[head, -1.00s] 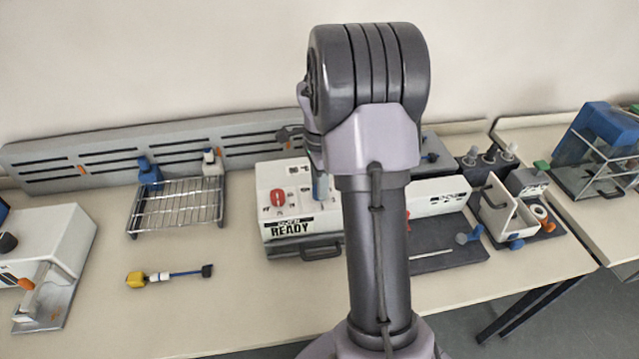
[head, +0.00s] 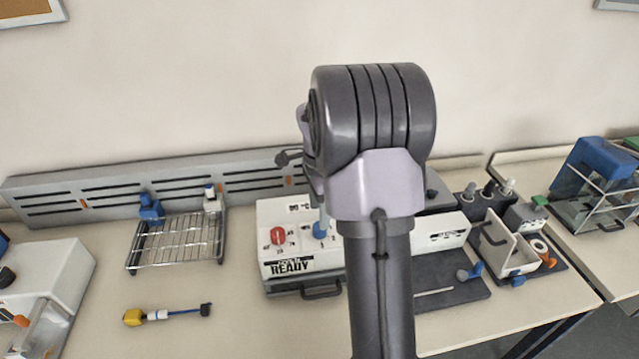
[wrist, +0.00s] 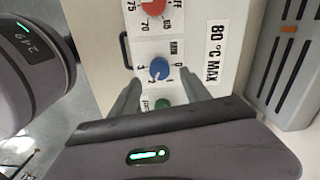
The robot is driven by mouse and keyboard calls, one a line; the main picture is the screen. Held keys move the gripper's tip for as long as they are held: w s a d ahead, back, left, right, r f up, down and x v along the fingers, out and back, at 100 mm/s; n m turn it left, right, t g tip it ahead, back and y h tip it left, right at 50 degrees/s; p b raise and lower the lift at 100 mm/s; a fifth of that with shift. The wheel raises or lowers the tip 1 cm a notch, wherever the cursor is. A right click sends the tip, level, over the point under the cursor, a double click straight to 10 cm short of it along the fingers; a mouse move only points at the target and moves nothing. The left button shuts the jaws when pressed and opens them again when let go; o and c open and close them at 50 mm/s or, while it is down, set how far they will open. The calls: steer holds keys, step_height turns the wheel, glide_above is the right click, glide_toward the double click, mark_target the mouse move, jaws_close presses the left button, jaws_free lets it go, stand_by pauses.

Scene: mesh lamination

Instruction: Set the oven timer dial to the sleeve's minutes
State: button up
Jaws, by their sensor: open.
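The oven (head: 330,262) is a white box with a READY label on the table, partly hidden behind my arm. Its blue dial (head: 320,230) also shows in the wrist view (wrist: 159,69), with numbers and a MIN label beside it. The red dial (head: 277,236) has temperature numbers and shows at the top of the wrist view (wrist: 153,8). My gripper (wrist: 160,82) is open, its fingertips to either side of the blue dial's near edge; contact cannot be told. A small tool with a white sleeve-like part (head: 157,315) lies on the table; no minutes are readable on it.
A green button (wrist: 163,103) lies between my fingers. A wire rack (head: 178,243) stands left of the oven. A slotted grey rail (head: 100,195) runs behind.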

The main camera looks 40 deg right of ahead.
step_height(320, 180, up, 13)
steer(key=p, duration=0.3)
